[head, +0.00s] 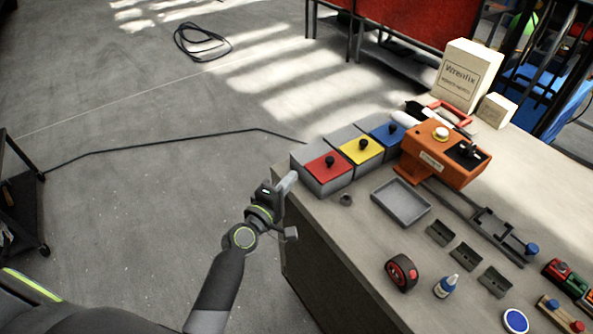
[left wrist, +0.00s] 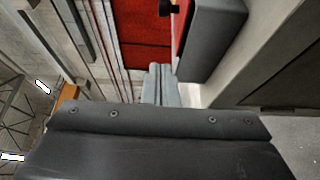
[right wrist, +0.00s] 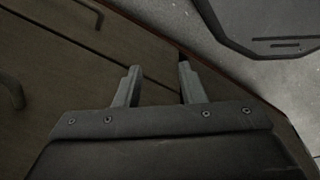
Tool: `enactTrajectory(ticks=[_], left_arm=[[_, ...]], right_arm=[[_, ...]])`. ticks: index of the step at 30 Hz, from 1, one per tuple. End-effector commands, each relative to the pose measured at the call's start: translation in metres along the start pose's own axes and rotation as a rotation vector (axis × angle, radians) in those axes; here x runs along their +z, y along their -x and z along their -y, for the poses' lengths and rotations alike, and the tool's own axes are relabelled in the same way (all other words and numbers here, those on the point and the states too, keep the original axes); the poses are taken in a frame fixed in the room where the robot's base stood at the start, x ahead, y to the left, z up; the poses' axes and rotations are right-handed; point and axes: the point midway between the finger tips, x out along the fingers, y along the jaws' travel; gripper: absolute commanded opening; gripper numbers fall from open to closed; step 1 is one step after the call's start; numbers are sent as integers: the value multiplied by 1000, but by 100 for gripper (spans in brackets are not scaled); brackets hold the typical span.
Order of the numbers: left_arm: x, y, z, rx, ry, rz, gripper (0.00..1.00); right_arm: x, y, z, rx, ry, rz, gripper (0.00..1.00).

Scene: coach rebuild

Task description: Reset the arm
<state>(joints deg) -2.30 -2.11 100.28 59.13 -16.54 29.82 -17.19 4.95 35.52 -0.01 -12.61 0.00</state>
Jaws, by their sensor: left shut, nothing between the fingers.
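My left gripper (head: 288,183) is beside the near left corner of the workbench, close to the grey box with the red lid (head: 325,167). In the left wrist view its fingers (left wrist: 161,84) are together with nothing between them, and a grey box (left wrist: 215,40) fills the upper right. My right gripper (right wrist: 156,84) shows only in the right wrist view. Its two fingers are apart and empty, in front of a dark brown panelled surface (right wrist: 60,90).
The workbench (head: 360,225) holds boxes with yellow (head: 361,149) and blue (head: 387,133) lids, an orange machine (head: 440,155), a grey tray (head: 400,222), a tape measure (head: 401,272) and a small bottle (head: 446,286). A cable (head: 160,140) lies on open floor to the left.

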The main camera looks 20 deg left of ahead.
Motion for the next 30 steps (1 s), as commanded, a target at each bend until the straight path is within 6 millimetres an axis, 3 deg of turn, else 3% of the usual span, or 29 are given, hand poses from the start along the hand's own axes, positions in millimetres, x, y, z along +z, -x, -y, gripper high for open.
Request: enactTrajectory(ticks=[5,14,17,20,23,26,30], left_arm=[[-1,20,1,0,-1,-1,0],[0,26,0,-1,-2,0,0],[-2,27,13,-28,-20,-4,0],[-5,32,53,-111,-81,-11,0],[-10,46,118,-252,-190,-11,0],[-16,72,192,-416,-321,12,0],[-21,126,285,-637,-505,83,0]], right_arm=[[0,-5,-9,12,5,-1,36],[0,-6,14,-17,-7,-1,36],[0,-7,14,-16,-7,-1,36],[0,-9,11,-12,-5,-1,36],[1,-13,9,-10,-4,-1,36],[1,-17,8,-8,-3,-1,36],[2,-22,7,-6,-2,-1,36]])
